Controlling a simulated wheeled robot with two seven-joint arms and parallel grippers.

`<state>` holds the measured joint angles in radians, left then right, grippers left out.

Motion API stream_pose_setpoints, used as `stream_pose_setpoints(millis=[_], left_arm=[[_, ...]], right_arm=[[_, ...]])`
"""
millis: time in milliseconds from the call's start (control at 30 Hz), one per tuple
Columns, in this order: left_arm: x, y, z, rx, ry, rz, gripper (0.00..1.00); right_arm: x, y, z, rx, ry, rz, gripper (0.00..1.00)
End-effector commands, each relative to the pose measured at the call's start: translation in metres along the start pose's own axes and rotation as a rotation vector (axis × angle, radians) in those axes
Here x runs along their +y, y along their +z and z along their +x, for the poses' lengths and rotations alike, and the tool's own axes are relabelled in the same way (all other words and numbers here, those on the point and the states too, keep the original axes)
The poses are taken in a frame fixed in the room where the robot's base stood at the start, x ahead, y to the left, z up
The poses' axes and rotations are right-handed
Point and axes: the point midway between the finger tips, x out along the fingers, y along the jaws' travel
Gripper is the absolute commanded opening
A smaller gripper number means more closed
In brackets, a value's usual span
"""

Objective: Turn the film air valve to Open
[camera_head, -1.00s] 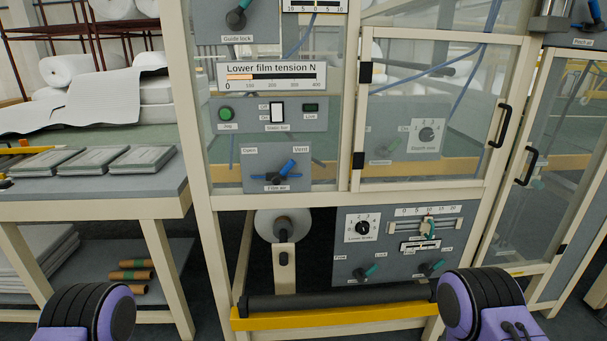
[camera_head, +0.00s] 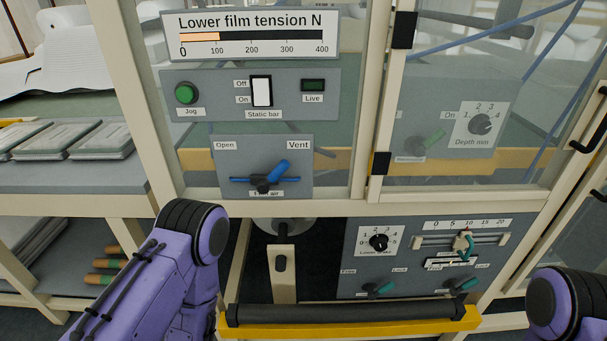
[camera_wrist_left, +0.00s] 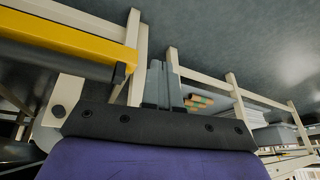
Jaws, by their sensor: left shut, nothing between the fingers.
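The film air valve has a blue handle (camera_head: 277,172) on a grey panel (camera_head: 228,160), seen in the head view below the static bar controls. The handle tilts up and to the right, towards the Vent label; the Open label is at the panel's upper left. The name label below is partly covered by the valve. My left arm comes in from the left, below the panel, its gripper out of the head view. My left gripper (camera_wrist_left: 164,88) shows in the left wrist view, shut and empty, away from the valve. My right gripper is not in view.
A yellow bar (camera_head: 350,325) with a dark roller runs across the machine's lower front. A lower panel (camera_head: 400,250) with knobs and levers is at right. A green Jog button (camera_head: 186,93) sits above the valve. A table (camera_head: 60,178) with grey packs stands at left.

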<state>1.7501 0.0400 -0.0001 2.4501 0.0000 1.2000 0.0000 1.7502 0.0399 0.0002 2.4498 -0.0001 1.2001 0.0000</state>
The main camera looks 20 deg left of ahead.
Motion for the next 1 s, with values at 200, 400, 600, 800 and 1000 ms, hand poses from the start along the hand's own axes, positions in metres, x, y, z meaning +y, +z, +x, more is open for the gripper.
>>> stream_pose_setpoints(millis=[200, 400, 600, 800, 1000], left_arm=[[0.002, -0.001, 0.002, 0.007, 0.004, -0.011, 0.0], [0.105, -0.077, 0.028, 0.267, 0.265, -0.481, 0.0], [0.278, -0.22, -0.065, 0.405, 1.187, -1.616, 0.0], [0.33, -0.255, -0.23, 0.315, -1.974, 2.116, 0.0], [0.327, -0.24, -0.296, 0.678, -1.647, 1.568, 0.0]], right_arm=[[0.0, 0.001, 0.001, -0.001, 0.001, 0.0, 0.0], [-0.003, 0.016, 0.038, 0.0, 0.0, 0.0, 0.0], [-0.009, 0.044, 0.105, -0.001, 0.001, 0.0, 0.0], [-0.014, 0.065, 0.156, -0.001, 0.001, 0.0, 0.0], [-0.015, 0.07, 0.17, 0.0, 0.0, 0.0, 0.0]])
